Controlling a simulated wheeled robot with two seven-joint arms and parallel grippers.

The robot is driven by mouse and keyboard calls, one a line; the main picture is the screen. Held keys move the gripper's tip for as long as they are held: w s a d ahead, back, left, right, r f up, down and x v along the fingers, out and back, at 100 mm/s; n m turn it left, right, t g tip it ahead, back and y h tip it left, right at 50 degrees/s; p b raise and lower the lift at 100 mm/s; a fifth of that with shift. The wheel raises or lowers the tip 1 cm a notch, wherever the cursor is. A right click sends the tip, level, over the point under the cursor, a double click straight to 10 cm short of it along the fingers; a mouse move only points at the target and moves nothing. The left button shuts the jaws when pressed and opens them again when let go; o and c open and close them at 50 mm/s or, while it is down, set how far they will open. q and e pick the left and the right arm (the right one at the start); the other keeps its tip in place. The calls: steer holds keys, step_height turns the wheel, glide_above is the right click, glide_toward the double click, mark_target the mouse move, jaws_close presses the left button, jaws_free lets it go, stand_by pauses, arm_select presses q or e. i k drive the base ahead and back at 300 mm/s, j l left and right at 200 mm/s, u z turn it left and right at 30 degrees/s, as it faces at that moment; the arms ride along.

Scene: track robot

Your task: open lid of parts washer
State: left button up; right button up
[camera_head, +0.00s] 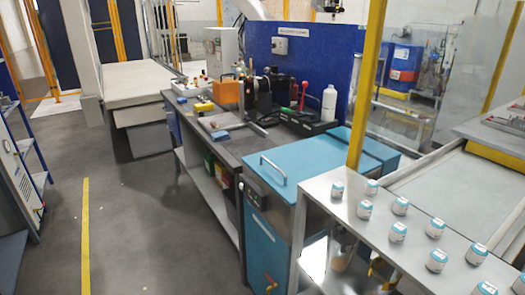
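The parts washer appears to be the teal cabinet (268,232) at the lower middle of the head view. Its flat teal lid (305,158) looks shut, lying level on top. A pale bar handle (273,168) stands on the lid's left front edge. A dark panel (255,187) sits on the front just below the lid. A small yellow and red fitting (271,282) shows low on the cabinet. Neither of my grippers can be made out in this view, so no contact with the lid shows.
A long workbench (240,146) with tools, bottles and bins adjoins the washer behind. A metal table (345,211) with several small white jars stands close at the right, beside a yellow post (366,85). Grey floor (150,220) is open at the left, marked by a yellow line.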

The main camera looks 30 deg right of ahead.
mark_target(281, 168)
steer(key=i+j+z, duration=0.1)
steer(key=i+z, duration=0.4)
steer(key=i+j+z, duration=0.2)
steer(key=z, duration=0.25)
steer(key=i+j+z, duration=0.65)
steer(key=j+z, duration=0.3)
steer(key=l, duration=0.1)
